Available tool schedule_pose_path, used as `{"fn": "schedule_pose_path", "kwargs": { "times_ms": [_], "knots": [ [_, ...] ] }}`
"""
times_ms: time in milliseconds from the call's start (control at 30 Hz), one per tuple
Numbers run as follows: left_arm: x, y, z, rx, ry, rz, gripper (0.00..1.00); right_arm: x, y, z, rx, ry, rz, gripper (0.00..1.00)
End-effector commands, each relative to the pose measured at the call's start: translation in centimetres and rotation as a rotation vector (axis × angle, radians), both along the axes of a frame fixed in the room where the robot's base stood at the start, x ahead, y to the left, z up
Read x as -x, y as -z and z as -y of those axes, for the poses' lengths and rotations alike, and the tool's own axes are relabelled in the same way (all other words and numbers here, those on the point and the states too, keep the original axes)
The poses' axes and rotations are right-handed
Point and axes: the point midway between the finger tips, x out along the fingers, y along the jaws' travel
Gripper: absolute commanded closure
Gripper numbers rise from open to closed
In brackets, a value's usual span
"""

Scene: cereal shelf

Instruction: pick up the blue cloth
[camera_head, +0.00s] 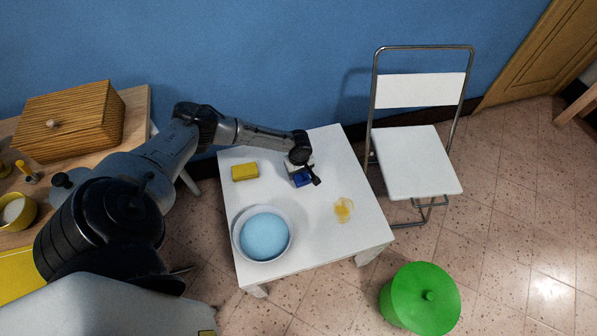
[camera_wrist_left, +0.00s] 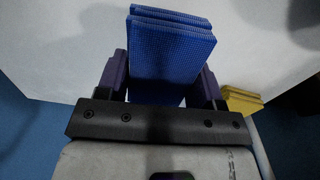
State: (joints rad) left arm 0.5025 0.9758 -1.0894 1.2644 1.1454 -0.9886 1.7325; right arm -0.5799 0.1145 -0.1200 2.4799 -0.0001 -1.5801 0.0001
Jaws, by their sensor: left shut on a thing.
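In the left wrist view the cloth (camera_wrist_left: 172,48) looks folded in layers with a waffle texture. It sits between the two dark fingers of the left gripper (camera_wrist_left: 162,82), which is shut on it. I cannot tell whether the cloth touches the table. My right gripper is not in view.
A white folding chair (camera_head: 415,160) stands to the right. A green bin (camera_head: 422,300) stands in front on the floor.

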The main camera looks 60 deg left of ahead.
Motion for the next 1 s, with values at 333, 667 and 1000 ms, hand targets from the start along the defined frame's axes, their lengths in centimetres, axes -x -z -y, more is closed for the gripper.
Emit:
{"fn": "schedule_pose_path", "kwargs": {
  "times_ms": [333, 667, 1000],
  "knots": [
    [1.7, -4.4, 7.0, 0.007, 0.005, -0.003, 0.62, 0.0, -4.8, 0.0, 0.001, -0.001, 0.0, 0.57],
    [2.4, -6.1, 10.4, 0.004, 0.003, -0.002, 0.62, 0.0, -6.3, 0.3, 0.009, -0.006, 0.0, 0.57],
    [2.5, -6.3, 11.0, 0.004, 0.003, -0.001, 0.62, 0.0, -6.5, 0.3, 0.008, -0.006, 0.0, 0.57]
  ]
}}
